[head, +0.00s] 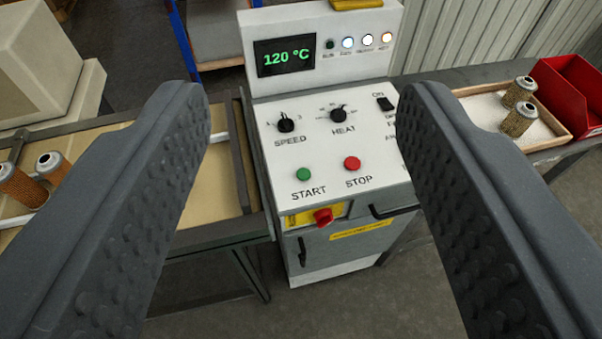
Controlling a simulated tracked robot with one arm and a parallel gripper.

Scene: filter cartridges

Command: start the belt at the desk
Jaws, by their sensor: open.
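The control desk (325,230) stands in the middle of the head view, a white cabinet with a sloped panel. The green START button (303,174) is at the lower left of the panel, with the red STOP button (352,163) to its right. Above them are the black SPEED knob (286,122) and HEAT knob (338,114). The display (285,56) reads 120 °C. My gripper (302,105) is open and empty, its two dark fingers on either side of the panel in the picture. The belt (215,185) shows on the left, partly behind the left finger.
Filter cartridges (52,167) are on the belt at the left. Two more cartridges (518,120) stand in a tray (556,122) at the right, beside a red bin (573,92). A red knob (323,217) and a black handle (302,251) stick out of the desk's front.

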